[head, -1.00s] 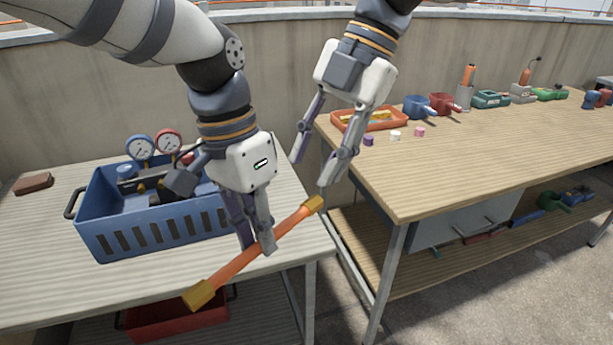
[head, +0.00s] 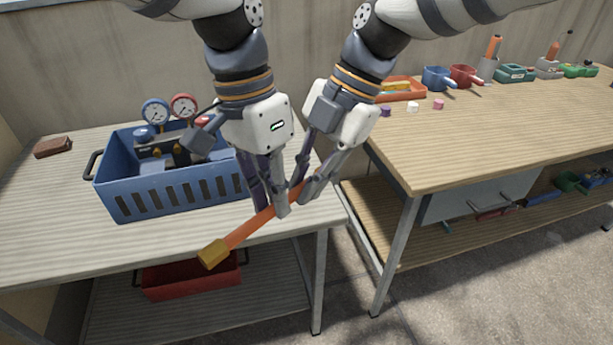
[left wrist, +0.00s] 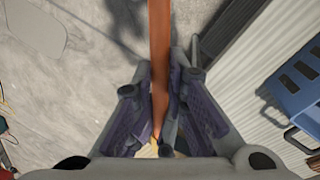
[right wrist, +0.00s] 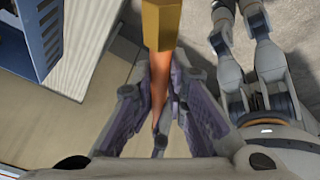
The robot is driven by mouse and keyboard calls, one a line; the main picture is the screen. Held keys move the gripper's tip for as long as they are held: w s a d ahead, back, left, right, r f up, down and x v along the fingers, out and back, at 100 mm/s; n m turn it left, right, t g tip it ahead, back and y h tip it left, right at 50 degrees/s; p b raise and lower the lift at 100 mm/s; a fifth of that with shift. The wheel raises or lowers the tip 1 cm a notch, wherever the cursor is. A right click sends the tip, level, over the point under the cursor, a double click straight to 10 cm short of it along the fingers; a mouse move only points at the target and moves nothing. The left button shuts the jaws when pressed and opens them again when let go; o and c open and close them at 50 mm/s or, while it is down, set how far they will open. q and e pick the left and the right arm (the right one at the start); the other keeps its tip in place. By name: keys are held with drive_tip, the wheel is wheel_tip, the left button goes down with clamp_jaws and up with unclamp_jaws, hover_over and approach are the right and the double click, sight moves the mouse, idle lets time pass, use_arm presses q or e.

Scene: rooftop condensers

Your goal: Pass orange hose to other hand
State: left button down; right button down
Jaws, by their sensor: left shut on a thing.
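The orange hose (head: 250,229) slants between my two grippers above the front edge of the left table. Its near brass end (head: 212,254) sticks out at lower left; the other end is hidden behind my right gripper in the head view. My left gripper (head: 270,211) is shut on the hose's middle, and the hose also runs between its fingers in the left wrist view (left wrist: 159,40). My right gripper (head: 301,196) is close beside it, its fingers on both sides of the hose (right wrist: 159,85). Whether they press on it is unclear. A brass end (right wrist: 162,25) shows in the right wrist view.
A blue crate (head: 117,202) with gauges stands on the left table (head: 60,230), just behind the grippers. A red bin (head: 190,283) sits on the shelf below. The right table (head: 480,150) holds an orange tray (head: 405,96) and several other items. A gap separates the tables.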

use_arm(q)
drive_tip(key=c, duration=1.5)
unclamp_jaws()
drive_tip(key=shift+s, duration=0.1)
use_arm(e)
drive_tip(key=shift+r, duration=0.1)
